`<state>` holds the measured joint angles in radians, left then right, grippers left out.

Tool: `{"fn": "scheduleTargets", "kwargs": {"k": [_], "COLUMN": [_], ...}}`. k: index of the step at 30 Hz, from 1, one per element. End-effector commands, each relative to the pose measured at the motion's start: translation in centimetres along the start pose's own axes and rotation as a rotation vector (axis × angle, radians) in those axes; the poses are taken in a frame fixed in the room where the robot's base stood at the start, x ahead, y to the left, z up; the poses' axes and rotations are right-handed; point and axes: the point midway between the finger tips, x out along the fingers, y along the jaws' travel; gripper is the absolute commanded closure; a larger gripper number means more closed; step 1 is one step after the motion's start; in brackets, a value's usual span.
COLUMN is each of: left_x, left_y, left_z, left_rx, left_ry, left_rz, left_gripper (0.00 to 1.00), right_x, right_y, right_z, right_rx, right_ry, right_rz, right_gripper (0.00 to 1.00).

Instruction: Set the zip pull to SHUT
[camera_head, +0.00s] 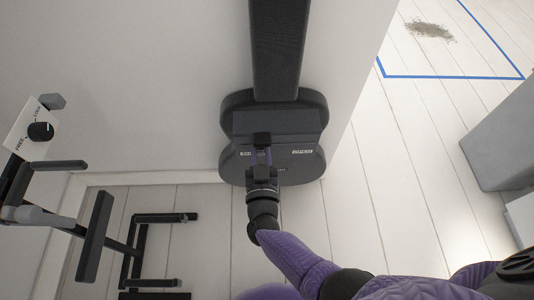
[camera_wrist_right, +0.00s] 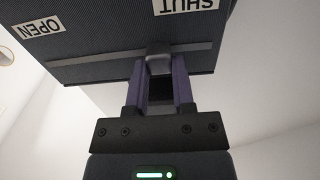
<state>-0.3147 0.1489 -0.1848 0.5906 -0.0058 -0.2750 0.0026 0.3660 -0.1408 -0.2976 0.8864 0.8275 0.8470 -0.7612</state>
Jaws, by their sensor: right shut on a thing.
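A dark fabric bag (camera_head: 300,120) hangs at the centre of the head view, below a wide dark strap. Its face carries a SHUT label (camera_wrist_right: 187,5) and an OPEN label (camera_wrist_right: 40,28); in the head view the OPEN label (camera_head: 302,152) is on the right. The grey zip pull (camera_wrist_right: 160,62) sits on a pale zip line, closer to the SHUT label than to OPEN. My right gripper (camera_head: 262,158) is shut on the pull, its two purple-sided fingers (camera_wrist_right: 161,85) around it. The gripper partly hides the left label in the head view. My left gripper is not in view.
A white panel with a black knob (camera_head: 40,131) and dark bar frames (camera_head: 98,235) stand at the left. A grey block (camera_head: 500,135) is at the right.

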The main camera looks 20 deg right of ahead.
Motion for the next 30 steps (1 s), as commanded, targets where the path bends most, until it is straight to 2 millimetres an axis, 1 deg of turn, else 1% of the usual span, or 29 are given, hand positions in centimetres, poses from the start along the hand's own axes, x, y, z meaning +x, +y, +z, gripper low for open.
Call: {"fn": "scheduleTargets", "kwargs": {"k": [1, 3, 9, 15, 21, 22, 23, 24, 27, 30], "left_x": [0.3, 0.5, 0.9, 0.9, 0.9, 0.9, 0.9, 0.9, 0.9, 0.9], "left_y": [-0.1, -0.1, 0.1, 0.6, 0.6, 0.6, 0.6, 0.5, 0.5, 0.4], "left_z": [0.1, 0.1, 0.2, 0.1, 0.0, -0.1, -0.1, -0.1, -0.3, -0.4], "left_rx": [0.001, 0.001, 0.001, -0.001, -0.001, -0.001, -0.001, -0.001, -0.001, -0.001], "left_ry": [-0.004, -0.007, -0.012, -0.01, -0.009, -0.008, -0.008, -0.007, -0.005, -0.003], "left_rz": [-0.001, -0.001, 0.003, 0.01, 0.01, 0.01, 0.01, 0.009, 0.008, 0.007], "left_gripper": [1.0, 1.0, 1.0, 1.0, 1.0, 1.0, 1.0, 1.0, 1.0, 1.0], "right_x": [-0.1, -0.1, -0.1, -0.1, -0.1, -0.1, -0.1, -0.1, -0.1, -0.1], "right_y": [-0.5, -1.3, -2.8, -3.2, -3.2, -3.2, -3.2, -3.2, -3.2, -3.1], "right_z": [0.4, 0.4, 0.3, 0.2, 0.2, 0.2, 0.2, 0.2, 0.1, 0.1], "right_rx": [0.001, 0.002, 0.0, -0.001, -0.001, 0.0, 0.0, 0.0, 0.0, 0.0], "right_ry": [-0.007, -0.007, -0.006, -0.005, -0.006, -0.006, -0.006, -0.006, -0.004, -0.003], "right_rz": [-0.001, -0.002, -0.001, -0.004, -0.005, -0.006, -0.006, -0.005, -0.004, -0.003], "right_gripper": [1.0, 1.0, 1.0, 1.0, 1.0, 0.65, 0.59, 0.5, 0.32, 0.32]}}
